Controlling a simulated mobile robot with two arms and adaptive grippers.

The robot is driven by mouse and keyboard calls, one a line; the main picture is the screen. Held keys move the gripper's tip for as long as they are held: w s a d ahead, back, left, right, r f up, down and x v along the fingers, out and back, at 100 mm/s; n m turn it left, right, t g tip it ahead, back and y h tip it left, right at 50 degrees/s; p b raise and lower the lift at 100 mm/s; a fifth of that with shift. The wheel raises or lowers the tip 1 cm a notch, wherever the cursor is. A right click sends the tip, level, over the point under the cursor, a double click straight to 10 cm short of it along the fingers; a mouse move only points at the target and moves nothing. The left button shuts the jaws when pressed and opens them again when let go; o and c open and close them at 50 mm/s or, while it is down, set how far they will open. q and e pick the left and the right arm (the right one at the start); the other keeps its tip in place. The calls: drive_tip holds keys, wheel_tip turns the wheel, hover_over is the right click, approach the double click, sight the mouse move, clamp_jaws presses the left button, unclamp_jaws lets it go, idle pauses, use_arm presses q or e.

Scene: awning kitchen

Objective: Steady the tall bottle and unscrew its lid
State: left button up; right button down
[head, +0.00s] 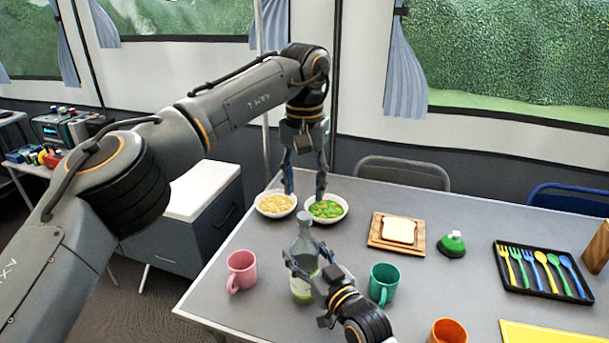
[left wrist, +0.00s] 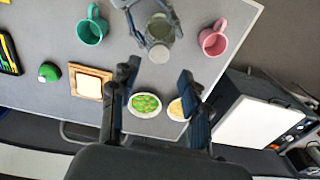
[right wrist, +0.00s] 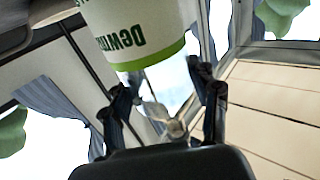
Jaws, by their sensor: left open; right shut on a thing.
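The tall bottle (head: 303,249) stands upright near the table's left side, clear-topped with a green and white label. Its pale lid (head: 305,218) is on its neck; the lid also shows in the left wrist view (left wrist: 159,53). My right gripper (head: 312,270) is shut around the bottle's body. The printed label (right wrist: 130,30) fills the top of the right wrist view. My left gripper (head: 305,190) is open, empty and pointing down, above the lid and apart from it. In the left wrist view its fingers appear on either side, with the lid just past their tips.
A pink mug (head: 241,270) is left of the bottle and a teal mug (head: 384,282) right. Two food bowls (head: 326,221) (head: 275,215) stand behind. Farther right are bread on a board (head: 374,240), a green-and-white object (head: 452,246), a cutlery tray (head: 507,276) and an orange mug (head: 448,331).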

sight(304, 215)
use_arm(q)
drive_tip(key=shift+f, duration=3.1)
